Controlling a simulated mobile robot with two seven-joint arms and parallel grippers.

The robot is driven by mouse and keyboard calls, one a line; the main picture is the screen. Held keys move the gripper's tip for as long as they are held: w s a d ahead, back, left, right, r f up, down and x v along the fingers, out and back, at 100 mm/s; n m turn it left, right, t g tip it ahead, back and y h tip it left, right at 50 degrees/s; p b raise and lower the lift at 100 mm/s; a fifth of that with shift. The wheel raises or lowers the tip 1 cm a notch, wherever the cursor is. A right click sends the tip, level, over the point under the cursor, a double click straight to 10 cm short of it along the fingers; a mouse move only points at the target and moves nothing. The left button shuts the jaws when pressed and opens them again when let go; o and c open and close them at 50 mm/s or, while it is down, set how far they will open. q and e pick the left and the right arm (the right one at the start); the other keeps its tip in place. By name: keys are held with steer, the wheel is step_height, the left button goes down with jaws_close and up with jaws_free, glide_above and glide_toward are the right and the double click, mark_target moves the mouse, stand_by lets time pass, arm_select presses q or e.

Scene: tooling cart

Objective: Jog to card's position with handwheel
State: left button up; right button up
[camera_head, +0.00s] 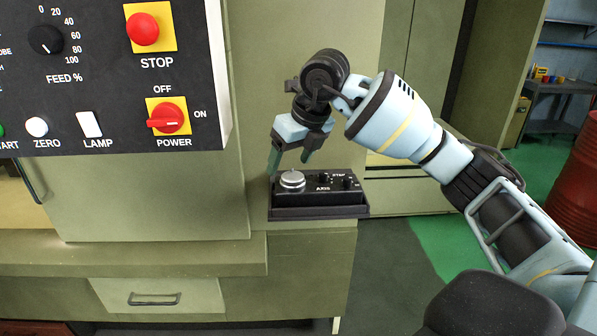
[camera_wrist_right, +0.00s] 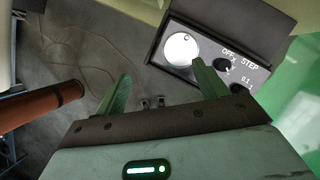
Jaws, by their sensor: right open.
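The handwheel (camera_head: 292,180) is a round silver knob on the left of a black pendant box (camera_head: 325,193). The box sits on a small dark ledge on the machine's side. It has smaller AXIS and STEP knobs to the right of the wheel. My right gripper (camera_head: 289,163) is open, its green fingers pointing down just above the handwheel. In the right wrist view the handwheel (camera_wrist_right: 181,50) lies beyond the right-hand finger, and nothing is between the fingers (camera_wrist_right: 163,86). I see no card in either view. My left gripper is not in view.
A control panel (camera_head: 105,135) with a red STOP button (camera_head: 142,29), a feed dial (camera_head: 45,40) and a red POWER switch (camera_head: 168,118) hangs at upper left. A red drum (camera_head: 578,180) stands at far right. Open floor lies right of the machine.

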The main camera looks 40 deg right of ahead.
mark_target(293, 176)
steer(key=shift+m+h, duration=0.3)
steer(key=shift+h, duration=0.2)
steer(key=shift+w+d+f, duration=0.4)
steer(key=shift+w+f, duration=0.05)
steer(key=shift+f, duration=0.5)
steer(key=shift+w+d+f, duration=0.45)
steer(key=shift+f, duration=0.45)
steer(key=shift+w+d+f, duration=0.4)
steer(key=shift+w+f, duration=0.05)
steer(key=shift+f, duration=0.5)
steer(key=c, duration=1)
